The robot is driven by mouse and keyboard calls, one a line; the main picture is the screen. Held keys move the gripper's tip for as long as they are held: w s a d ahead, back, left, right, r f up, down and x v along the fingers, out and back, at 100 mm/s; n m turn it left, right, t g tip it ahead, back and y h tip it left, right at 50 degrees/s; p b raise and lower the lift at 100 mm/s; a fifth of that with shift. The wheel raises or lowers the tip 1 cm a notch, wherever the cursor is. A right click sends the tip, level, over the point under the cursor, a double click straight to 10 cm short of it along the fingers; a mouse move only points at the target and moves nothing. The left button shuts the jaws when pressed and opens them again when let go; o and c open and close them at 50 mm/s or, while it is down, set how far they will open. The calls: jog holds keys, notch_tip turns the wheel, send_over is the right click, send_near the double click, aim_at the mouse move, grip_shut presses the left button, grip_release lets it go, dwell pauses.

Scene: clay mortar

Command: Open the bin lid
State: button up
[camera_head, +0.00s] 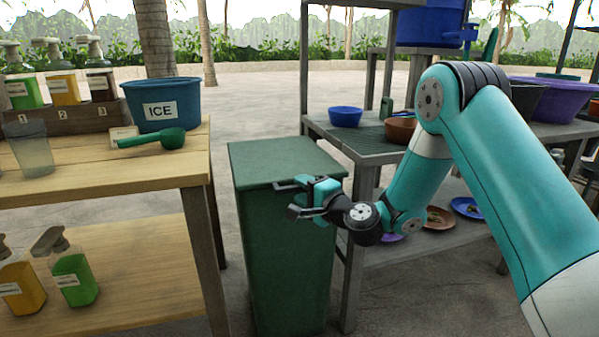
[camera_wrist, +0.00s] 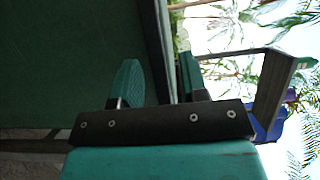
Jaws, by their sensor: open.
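The green bin (camera_head: 285,260) stands upright on the floor between the wooden table and the dark shelf. Its flat lid (camera_head: 285,158) is down and shut. My gripper (camera_head: 291,198) is open at the front of the bin, close to the lid's front edge. In the wrist view the bin's dark green wall (camera_wrist: 60,60) fills the left side. The lid's rim (camera_wrist: 155,45) runs between the two open fingers of my gripper (camera_wrist: 160,78). I cannot tell whether a finger touches the lid.
At left, the wooden table (camera_head: 100,172) holds a blue ICE bucket (camera_head: 163,104), a green scoop (camera_head: 152,138) and pump bottles. At right, the dark shelf (camera_head: 365,135) holds bowls (camera_head: 346,116) and plates, close to the bin and my arm. Open paving lies behind the bin.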

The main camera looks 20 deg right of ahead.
jog(key=shift+p+x, duration=0.5)
jog(key=shift+x, duration=0.25)
grip_shut()
jog(key=shift+r, duration=0.1)
